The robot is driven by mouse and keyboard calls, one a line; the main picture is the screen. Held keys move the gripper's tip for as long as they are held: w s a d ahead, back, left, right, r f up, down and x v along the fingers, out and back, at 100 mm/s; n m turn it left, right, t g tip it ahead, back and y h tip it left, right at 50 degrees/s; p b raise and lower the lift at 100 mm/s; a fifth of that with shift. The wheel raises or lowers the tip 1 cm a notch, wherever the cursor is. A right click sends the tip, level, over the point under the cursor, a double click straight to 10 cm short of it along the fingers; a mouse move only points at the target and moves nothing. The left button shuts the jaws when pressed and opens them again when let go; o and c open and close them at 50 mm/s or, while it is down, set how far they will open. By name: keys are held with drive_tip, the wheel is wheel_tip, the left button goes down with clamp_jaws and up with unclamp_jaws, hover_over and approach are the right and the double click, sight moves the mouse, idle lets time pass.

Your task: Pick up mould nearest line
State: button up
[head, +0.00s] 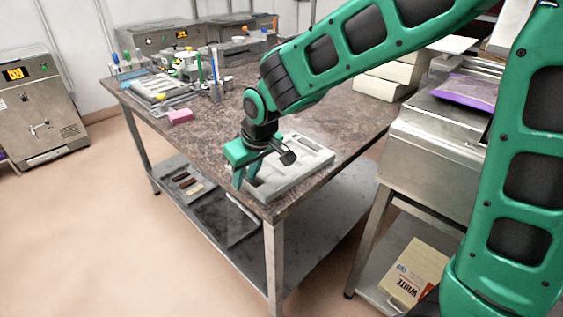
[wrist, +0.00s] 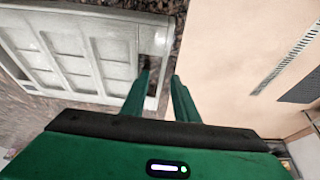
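A grey rectangular mould (head: 308,161) with recessed compartments lies flat on the near corner of the brown stone-topped table (head: 212,125). In the wrist view the mould (wrist: 88,50) fills the upper left. My gripper (head: 243,184) is green and points down at the mould's left end. In the wrist view my gripper (wrist: 160,75) has its two fingers apart, one over the mould's edge and the other just outside it, with the rim between them. Whether the fingers touch the rim cannot be told.
Another mould or tray (head: 158,86) lies at the table's far left, near a pink block (head: 180,116), bottles and tools. A steel unit (head: 435,135) with a purple packet stands to the right. A lower shelf (head: 205,205) holds small items.

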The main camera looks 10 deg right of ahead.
drive_tip(key=shift+f, duration=0.15)
clamp_jaws()
wheel_tip(320, 180, up, 14)
idle(1.0)
